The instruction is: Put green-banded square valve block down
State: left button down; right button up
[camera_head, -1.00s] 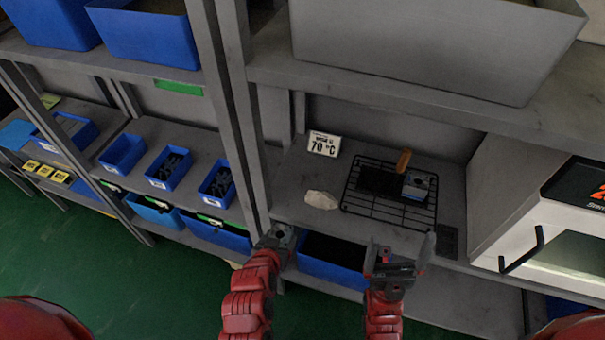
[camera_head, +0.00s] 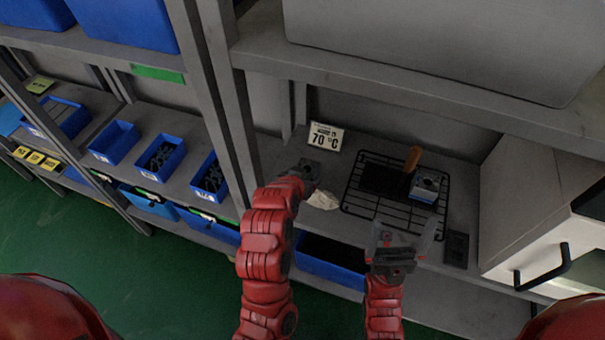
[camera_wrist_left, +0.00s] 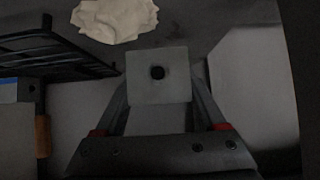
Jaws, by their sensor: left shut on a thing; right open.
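My left gripper (camera_head: 306,176) is shut on a square valve block, held above the shelf near the white cloth. In the left wrist view the block (camera_wrist_left: 157,75) shows a plain grey square face with a dark round hole, between the fingers. Its green band cannot be made out. Another square block (camera_head: 426,187) with blue on its side sits on the black wire rack (camera_head: 390,222). My right gripper (camera_head: 404,240) is open and empty in front of the rack.
A crumpled white cloth (camera_head: 323,200) lies left of the rack; it also shows in the left wrist view (camera_wrist_left: 115,18). A 70 °C sign (camera_head: 325,137) stands behind. An orange handle (camera_head: 413,158) rises from the rack. A white appliance (camera_head: 530,210) is at right. Blue bins (camera_head: 330,262) sit below.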

aim_at(299, 165)
pick_arm(q)
jog(key=w, duration=0.1)
jog(key=w+a, duration=0.1)
jog(key=shift+w+r, duration=0.15)
jog(key=shift+w, duration=0.15)
jog(key=shift+w+f+p, duration=0.2)
jog(key=shift+w+p, duration=0.15)
jog(key=shift+w, duration=0.15)
jog(key=shift+w+a+f, duration=0.1)
jog(key=shift+w, duration=0.1)
notch_tip(299, 165, down, 3)
jog(key=shift+r+p, duration=0.2)
jog(key=shift+p, duration=0.7)
jog(key=shift+f, duration=0.3)
grip_release()
jog(key=shift+s, duration=0.1)
jog(key=shift+s, duration=0.1)
